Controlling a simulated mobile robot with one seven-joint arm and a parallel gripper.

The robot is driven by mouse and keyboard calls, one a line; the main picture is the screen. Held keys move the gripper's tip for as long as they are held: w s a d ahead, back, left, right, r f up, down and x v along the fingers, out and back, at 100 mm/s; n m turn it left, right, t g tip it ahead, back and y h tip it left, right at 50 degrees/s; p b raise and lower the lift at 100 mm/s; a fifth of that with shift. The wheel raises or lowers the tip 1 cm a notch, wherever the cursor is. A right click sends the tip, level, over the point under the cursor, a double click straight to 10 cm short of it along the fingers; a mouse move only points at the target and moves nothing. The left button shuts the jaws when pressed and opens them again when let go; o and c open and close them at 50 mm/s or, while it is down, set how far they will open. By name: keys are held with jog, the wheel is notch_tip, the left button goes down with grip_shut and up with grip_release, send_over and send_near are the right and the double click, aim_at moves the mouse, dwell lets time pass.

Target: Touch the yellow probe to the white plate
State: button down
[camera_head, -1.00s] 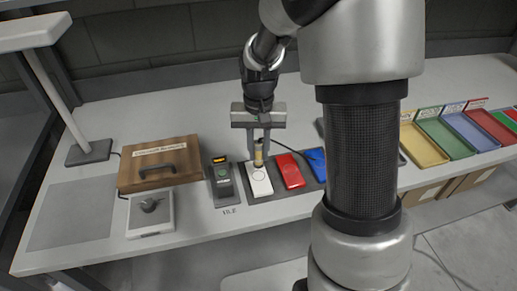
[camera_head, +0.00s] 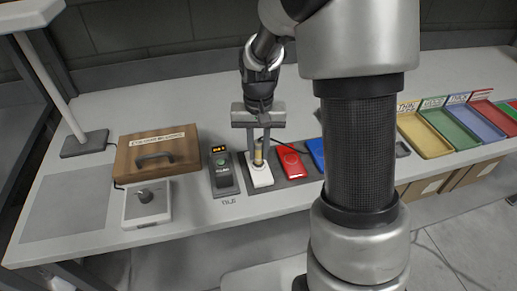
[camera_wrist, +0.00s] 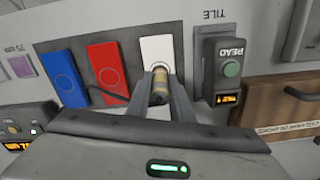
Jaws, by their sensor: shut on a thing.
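The yellow probe (camera_head: 258,152) is a short yellowish cylinder with a dark lower end, held upright. My gripper (camera_head: 258,160) is shut on it, one finger on each side. The probe stands over the white plate (camera_head: 262,178), whose near part shows below it. In the wrist view the probe (camera_wrist: 159,84) is between the fingers and the white plate (camera_wrist: 161,50) shows beyond it. The probe's tip is close to the plate or on it; I cannot tell whether they touch.
A red plate (camera_head: 291,163) and a blue plate (camera_head: 316,152) lie to the right. A dark reader box (camera_head: 223,174) with a green button is just left. A wooden case (camera_head: 157,151), a small grey device (camera_head: 147,203) and coloured trays (camera_head: 424,136) are farther out. A dark cable runs near the probe.

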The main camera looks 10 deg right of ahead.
aim_at(258, 141)
jog(key=shift+f+b, duration=0.35)
jog(key=shift+f, duration=0.25)
dwell(1.3)
jog(key=shift+r, duration=0.1)
notch_tip(258, 141, up, 7)
jog(key=p, duration=0.5)
jog(key=shift+p, duration=0.3)
